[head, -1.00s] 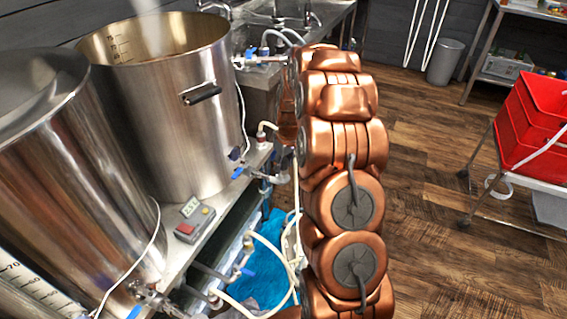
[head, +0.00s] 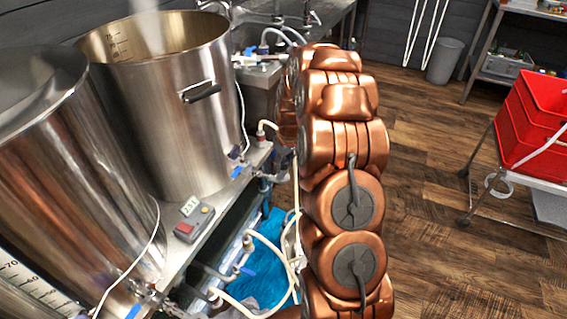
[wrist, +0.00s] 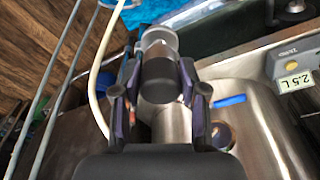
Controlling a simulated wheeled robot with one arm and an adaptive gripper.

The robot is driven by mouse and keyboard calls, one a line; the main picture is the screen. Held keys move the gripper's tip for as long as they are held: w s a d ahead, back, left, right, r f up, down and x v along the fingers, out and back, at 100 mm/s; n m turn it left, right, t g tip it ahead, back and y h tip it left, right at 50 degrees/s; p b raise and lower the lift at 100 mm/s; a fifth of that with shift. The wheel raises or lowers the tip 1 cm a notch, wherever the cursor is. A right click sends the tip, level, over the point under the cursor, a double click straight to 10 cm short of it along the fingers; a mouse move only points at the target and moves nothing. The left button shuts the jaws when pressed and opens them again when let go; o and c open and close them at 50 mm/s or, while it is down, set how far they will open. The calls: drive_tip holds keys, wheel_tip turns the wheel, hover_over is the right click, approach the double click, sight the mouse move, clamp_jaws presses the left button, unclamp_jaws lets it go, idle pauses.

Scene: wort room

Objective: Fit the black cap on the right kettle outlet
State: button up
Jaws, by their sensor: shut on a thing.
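The right kettle (head: 165,110) is a tall open steel vessel at the back left of the head view. A blue-handled valve (head: 238,168) is low on its right side. In the wrist view, my gripper (wrist: 157,88) is shut on the black cap (wrist: 158,82), a dark cylinder between its two fingers. A grey round end (wrist: 158,40) shows just beyond the cap; I cannot tell whether it belongs to the cap. A blue handle (wrist: 229,100) lies right of the gripper. I cannot make out the outlet's mouth. My arm hides the gripper in the head view.
A second steel kettle (head: 70,160) stands at the left. A small meter (head: 193,221) sits on the bench edge; it also shows in the wrist view (wrist: 291,65). Pale hoses (head: 262,303) loop below the bench. Red crates (head: 530,120) stand right; the wooden floor between is clear.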

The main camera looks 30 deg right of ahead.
drive_tip(key=shift+f+b, duration=0.3)
drive_tip(key=shift+f, duration=0.8)
drive_tip(key=o, duration=1.3)
drive_tip(key=shift+c, duration=0.2)
wheel_tip(320, 180, up, 12)
drive_tip(key=s, duration=0.2)
drive_tip(key=s+a+r+g, duration=0.1)
drive_tip(key=s+a+r, duration=0.2)
drive_tip(key=s+a, duration=0.4)
drive_tip(key=s+a+r+g, duration=0.1)
drive_tip(key=s+a+r, duration=0.2)
drive_tip(key=s+a, duration=0.35)
drive_tip(key=s+a+m+g, duration=0.1)
drive_tip(key=s+a, duration=0.4)
drive_tip(key=s, duration=0.6)
drive_tip(key=s+a+g, duration=0.1)
drive_tip(key=s+a, duration=0.5)
drive_tip(key=s, duration=0.5)
wheel_tip(320, 180, up, 14)
drive_tip(key=p, duration=1.3)
drive_tip(key=shift+d, duration=0.2)
